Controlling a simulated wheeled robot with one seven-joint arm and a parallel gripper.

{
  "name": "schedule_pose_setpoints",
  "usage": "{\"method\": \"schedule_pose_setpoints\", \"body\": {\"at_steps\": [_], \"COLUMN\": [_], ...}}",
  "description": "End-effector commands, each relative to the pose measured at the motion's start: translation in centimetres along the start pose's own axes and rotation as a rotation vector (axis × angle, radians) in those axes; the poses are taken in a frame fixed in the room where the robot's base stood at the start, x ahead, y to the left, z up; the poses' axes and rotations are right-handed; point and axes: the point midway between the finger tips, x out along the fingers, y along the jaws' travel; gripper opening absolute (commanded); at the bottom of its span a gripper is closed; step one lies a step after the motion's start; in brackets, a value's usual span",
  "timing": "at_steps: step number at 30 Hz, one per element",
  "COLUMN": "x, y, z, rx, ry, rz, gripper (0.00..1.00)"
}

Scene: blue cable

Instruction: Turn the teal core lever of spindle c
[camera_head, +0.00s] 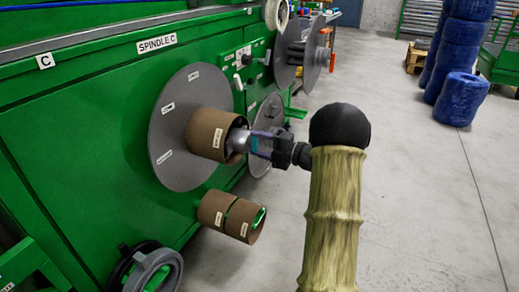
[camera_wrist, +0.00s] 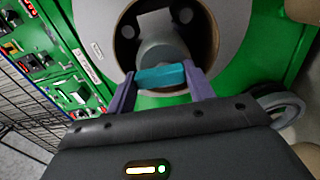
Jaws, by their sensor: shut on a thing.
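The teal core lever (camera_wrist: 160,76) shows in the wrist view as a short bar at the end of the grey spindle hub (camera_wrist: 158,45). My gripper (camera_wrist: 161,82) is shut on the lever, one purple finger at each end of it. In the head view my gripper (camera_head: 262,143) reaches the front of the brown cardboard core (camera_head: 206,133) on spindle c, and the lever is mostly hidden by the fingers there. A large grey disc (camera_head: 170,100) stands behind the core.
Two more brown cores (camera_head: 215,210) stick out below the disc. A dark ring-shaped part (camera_head: 150,270) is at the bottom left. Other grey reels (camera_head: 290,52) stand farther along the machine. Blue cable coils (camera_head: 457,98) stand at the right. The grey floor (camera_head: 420,200) is clear on the right.

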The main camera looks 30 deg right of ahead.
Motion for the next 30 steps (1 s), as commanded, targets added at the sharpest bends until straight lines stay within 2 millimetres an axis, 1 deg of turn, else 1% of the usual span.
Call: {"method": "schedule_pose_setpoints", "body": {"at_steps": [1,16,17,19,20,30], "x": [-0.15,-0.16,-0.16,-0.13,-0.12,-0.29], "y": [-0.28,-0.15,-0.15,-0.14,-0.12,0.02], "z": [0.09,0.07,0.07,0.05,0.04,0.01], "rx": [-0.011,-0.033,-0.033,-0.032,-0.032,-0.031], "ry": [-0.004,-0.003,-0.003,-0.003,-0.002,-0.001], "rz": [-0.004,-0.004,-0.004,-0.004,-0.004,-0.002], "gripper": [0.3,0.3,0.59,0.72,0.75,0.75]}}
